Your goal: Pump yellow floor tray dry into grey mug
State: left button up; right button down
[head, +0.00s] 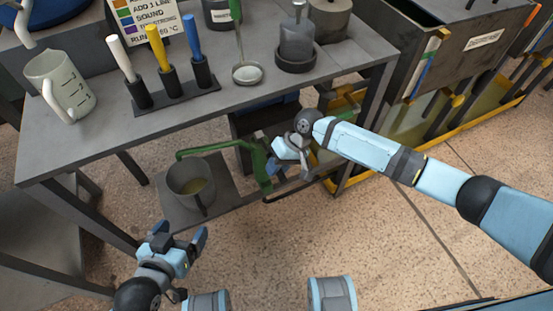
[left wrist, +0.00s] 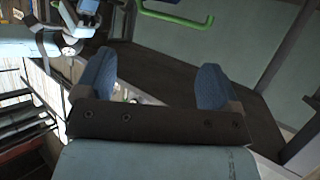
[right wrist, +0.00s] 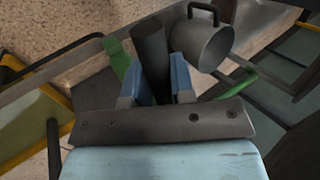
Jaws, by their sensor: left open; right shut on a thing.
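The grey mug (head: 191,184) stands upright on the low shelf, with some yellowish liquid inside. A green hand pump (head: 250,160) stands to its right, and its spout reaches left over the mug. My right gripper (head: 284,158) is shut on the pump's dark handle grip (right wrist: 150,52); the mug (right wrist: 203,45) shows beyond it in the right wrist view. The yellow floor tray (head: 432,142) lies under the rack at right, with murky liquid in it. My left gripper (head: 182,240) is open and empty, in front of and below the mug.
The grey bench (head: 195,118) above holds a beige jug (head: 60,88), several coloured-handled tools in a stand (head: 175,92) and dark pots. Bench legs (head: 80,220) stand at left. The speckled floor in front is clear.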

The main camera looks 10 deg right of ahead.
jog(key=shift+r+g+p, duration=0.4)
jog(key=shift+r+p, duration=0.55)
jog(key=shift+p, duration=0.05)
pick_arm(q)
jog(key=shift+s+a+f+g+y+p, duration=0.1)
jog(key=shift+s+a+g+y+p, duration=0.2)
jog(key=shift+a, duration=0.15)
pick_arm(e)
jog(key=shift+w+m+g+h, duration=0.1)
jog(key=shift+m+g+h, duration=0.2)
jog(key=c, duration=1)
grip_release()
pick_arm(q)
jog(key=shift+r, duration=0.2)
pick_arm(e)
jog(key=shift+r, duration=0.1)
